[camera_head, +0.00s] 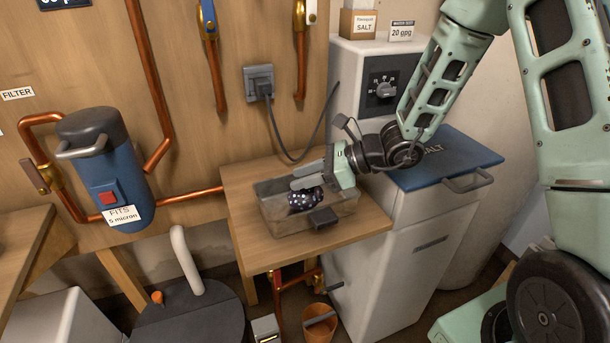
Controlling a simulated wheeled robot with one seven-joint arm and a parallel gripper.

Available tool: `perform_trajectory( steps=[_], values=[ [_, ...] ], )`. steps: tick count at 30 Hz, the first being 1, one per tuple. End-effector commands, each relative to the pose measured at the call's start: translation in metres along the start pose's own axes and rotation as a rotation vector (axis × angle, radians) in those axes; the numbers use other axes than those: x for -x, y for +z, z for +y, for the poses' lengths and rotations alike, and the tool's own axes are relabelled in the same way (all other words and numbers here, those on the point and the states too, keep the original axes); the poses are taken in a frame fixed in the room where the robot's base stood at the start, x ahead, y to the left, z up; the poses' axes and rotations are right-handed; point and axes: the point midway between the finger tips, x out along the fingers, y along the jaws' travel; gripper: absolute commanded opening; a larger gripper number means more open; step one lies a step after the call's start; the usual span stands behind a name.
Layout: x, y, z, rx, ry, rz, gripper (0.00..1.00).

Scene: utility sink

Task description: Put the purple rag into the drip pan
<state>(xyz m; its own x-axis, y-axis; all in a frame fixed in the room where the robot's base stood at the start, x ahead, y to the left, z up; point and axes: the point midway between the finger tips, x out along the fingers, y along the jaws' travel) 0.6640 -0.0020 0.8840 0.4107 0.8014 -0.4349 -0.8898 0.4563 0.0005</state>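The dark purple rag with pale spots (306,199) shows as a small bundle within the outline of the drip pan. The drip pan (338,208) is a grey-brown, see-through-looking tray on the wooden bench. My gripper (303,177) comes in from the right, with its pale fingers pointing left over the pan, right above the rag. The fingers hide the rag's upper side. I cannot tell whether they grip the rag or whether the rag rests on the pan's floor. A dark block (323,217) sits at the pan's front edge.
The wooden bench (255,240) has bare room left of and in front of the pan. A white cabinet with a blue lid (440,158) stands close on the right. A blue filter housing (112,180) and copper pipes are on the left. An orange bucket (320,325) stands below.

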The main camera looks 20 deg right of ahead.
Motion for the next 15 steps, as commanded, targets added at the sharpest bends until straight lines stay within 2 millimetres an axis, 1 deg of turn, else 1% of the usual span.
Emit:
perform_trajectory(
  steps=[15],
  values=[
    [0.0001,0.0,0.0,0.0,0.0,0.0,0.47]
  ],
)
